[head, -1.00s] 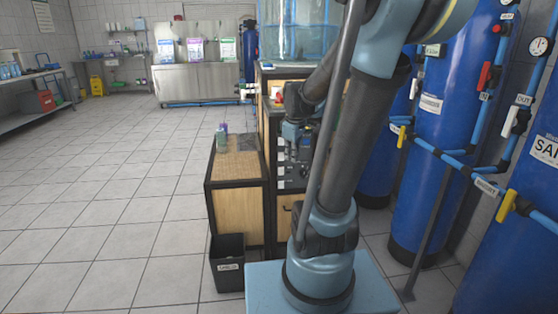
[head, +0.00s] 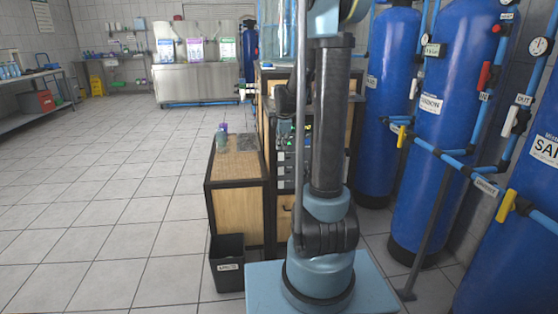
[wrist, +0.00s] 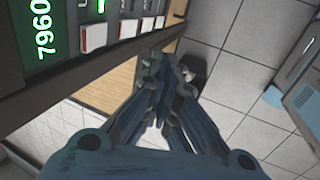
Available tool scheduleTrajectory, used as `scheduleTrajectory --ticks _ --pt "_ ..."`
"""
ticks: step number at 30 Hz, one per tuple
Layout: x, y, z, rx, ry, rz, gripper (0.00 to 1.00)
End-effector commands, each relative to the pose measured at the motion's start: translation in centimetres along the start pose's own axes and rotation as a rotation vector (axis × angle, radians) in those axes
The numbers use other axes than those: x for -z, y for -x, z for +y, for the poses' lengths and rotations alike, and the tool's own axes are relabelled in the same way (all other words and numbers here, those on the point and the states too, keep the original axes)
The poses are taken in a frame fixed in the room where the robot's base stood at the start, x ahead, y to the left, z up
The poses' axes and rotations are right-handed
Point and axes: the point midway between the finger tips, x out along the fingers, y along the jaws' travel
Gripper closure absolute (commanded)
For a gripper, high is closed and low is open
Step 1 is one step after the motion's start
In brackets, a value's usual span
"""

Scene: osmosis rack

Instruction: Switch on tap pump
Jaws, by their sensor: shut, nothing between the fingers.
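The control panel (wrist: 70,25) fills the upper left of the wrist view, with lit green digits and a row of pale rocker switches (wrist: 93,37) along its edge. Their labels are cut off or too small to read, so I cannot tell which is the tap pump's. My gripper (wrist: 160,68) is shut and empty, its fingertips beside the panel and apparently apart from the switches. In the head view a strip of the panel (head: 284,168) shows left of my arm, which hides the rest.
A low wood-topped cabinet (head: 236,165) with small bottles (head: 221,138) on it stands left of the rack. A black bin (head: 228,264) is in front. Blue tanks (head: 435,120) with pipes and valves line the right. The tiled floor at left is clear.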

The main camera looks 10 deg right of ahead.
Motion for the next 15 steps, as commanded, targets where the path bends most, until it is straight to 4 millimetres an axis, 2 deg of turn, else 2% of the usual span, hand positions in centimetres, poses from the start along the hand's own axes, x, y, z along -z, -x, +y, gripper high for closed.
scheduleTrajectory --ticks 8,15 --pt "0.0 -0.4 0.0 0.000 -0.002 0.000 1.00" --pt "0.0 -2.8 0.0 0.000 -0.002 0.000 1.00"
